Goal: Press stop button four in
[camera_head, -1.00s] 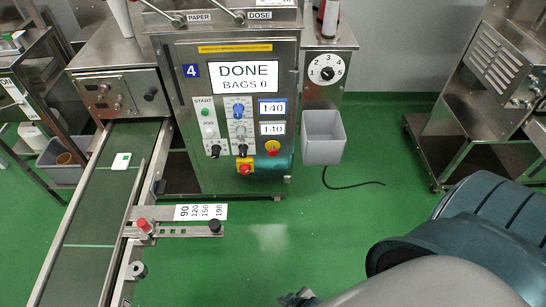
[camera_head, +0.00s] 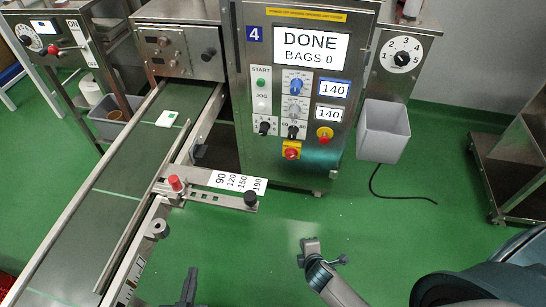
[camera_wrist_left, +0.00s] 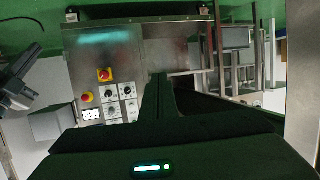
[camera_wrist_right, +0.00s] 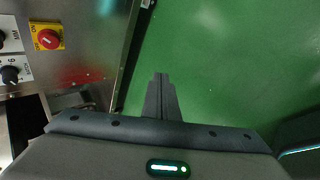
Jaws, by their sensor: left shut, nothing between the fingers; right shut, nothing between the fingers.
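Machine four's control panel (camera_head: 345,65) reads DONE, BAGS 0. A round red button on a round yellow base (camera_head: 325,134) is at its lower right; it also shows in the left wrist view (camera_wrist_left: 87,97). Below and left is a red knob on a yellow square (camera_head: 291,150), also seen in the right wrist view (camera_wrist_right: 48,39). My left gripper (camera_head: 190,272) is shut and empty at the bottom of the head view, well short of the panel. My right gripper (camera_wrist_right: 160,78) is shut and empty, over green floor beside the panel edge.
A conveyor (camera_head: 120,175) with a white-and-green packet (camera_head: 167,118) runs along the left. Its guide bracket, with a red knob (camera_head: 175,183) and black knob (camera_head: 250,198), juts out before the panel. A grey bin (camera_head: 383,130) hangs right. Floor in front is clear.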

